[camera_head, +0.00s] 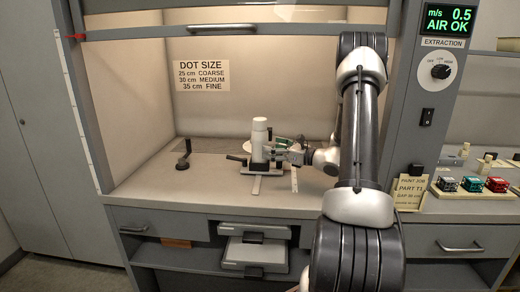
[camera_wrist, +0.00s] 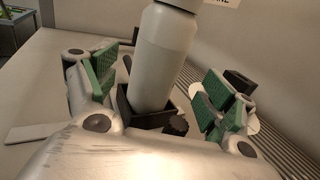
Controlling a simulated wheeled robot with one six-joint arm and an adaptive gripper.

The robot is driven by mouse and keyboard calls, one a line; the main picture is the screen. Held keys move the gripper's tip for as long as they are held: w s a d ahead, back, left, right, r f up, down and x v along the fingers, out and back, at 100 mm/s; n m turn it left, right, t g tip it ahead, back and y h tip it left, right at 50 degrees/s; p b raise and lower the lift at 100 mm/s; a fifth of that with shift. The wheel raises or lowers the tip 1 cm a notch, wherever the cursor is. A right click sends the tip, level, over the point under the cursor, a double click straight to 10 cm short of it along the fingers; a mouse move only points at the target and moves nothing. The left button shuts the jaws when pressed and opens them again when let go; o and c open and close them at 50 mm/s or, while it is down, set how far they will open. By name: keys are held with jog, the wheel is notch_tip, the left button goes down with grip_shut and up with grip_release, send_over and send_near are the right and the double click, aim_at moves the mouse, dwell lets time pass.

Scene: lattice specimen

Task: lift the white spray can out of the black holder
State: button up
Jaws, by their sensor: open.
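The white spray can (camera_head: 259,136) stands upright in the black holder (camera_head: 257,164) on the bench inside the extraction booth. In the wrist view the can (camera_wrist: 162,55) rises from the black holder (camera_wrist: 143,121), which hides its base; its top is cut off by the frame. My gripper (camera_head: 272,148) reaches in from the right at the can's lower part. In the wrist view my gripper (camera_wrist: 160,92) is open, with one green-padded finger on each side of the can. Gaps show between both pads and the can.
A dark stand (camera_head: 183,155) is on the bench to the left. A ruler-like strip (camera_head: 294,180) lies in front, right of the holder. The raised booth sash (camera_head: 215,31) crosses above. Small red, green and dark parts (camera_head: 496,184) sit on the right bench. The bench's left part is mostly clear.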

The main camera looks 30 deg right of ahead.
aim_at(260, 143)
jog(key=x, duration=0.6)
jog(key=shift+r, duration=0.4)
jog(key=shift+a, duration=0.1)
jog(key=c, duration=1.4)
